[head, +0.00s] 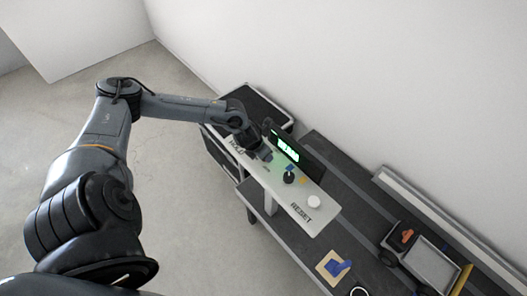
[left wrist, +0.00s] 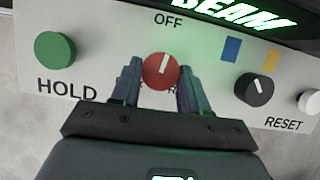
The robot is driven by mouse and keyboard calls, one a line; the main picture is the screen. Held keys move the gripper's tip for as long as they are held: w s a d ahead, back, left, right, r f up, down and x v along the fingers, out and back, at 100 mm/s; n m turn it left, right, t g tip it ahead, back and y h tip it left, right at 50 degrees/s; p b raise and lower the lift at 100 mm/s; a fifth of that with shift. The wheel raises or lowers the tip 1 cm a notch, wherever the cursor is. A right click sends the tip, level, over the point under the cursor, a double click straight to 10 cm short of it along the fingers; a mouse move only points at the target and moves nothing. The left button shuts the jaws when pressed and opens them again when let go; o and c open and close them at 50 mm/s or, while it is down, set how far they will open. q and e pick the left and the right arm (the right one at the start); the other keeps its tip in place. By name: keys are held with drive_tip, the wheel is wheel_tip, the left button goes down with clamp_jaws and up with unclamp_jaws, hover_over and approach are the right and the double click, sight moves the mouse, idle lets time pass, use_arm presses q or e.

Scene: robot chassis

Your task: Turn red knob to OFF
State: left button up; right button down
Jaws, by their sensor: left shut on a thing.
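The red knob (left wrist: 160,72) sits on the white control panel (left wrist: 207,115) in the left wrist view, below the word OFF (left wrist: 168,20). Its white mark points up towards OFF, leaning slightly right. My left gripper (left wrist: 156,68) has a finger on each side of the knob and is shut on it. In the head view my left gripper (head: 264,153) reaches down to the panel (head: 272,186) and hides the knob. The lettering under the knob is mostly covered by the fingers. My right gripper is not in view.
A green HOLD button (left wrist: 54,50) lies left of the knob. A black knob (left wrist: 254,89) and a white RESET button (left wrist: 309,102) lie right. A lit screen (head: 288,149) stands behind the panel. A blue object (head: 341,268) and a tray (head: 432,264) sit on the bench at right.

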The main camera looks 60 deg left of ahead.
use_arm(q)
drive_tip(key=shift+n+y+p, duration=0.3)
drive_tip(key=shift+n+p, duration=0.05)
drive_tip(key=shift+n, duration=0.45)
drive_tip(key=shift+d, duration=0.1)
drive_tip(key=o, duration=1)
drive_tip(key=shift+o, duration=0.2)
drive_tip(key=b+v, duration=0.1)
drive_tip(key=v, duration=1)
drive_tip(key=shift+w, duration=0.15)
drive_tip(key=shift+f, duration=0.1)
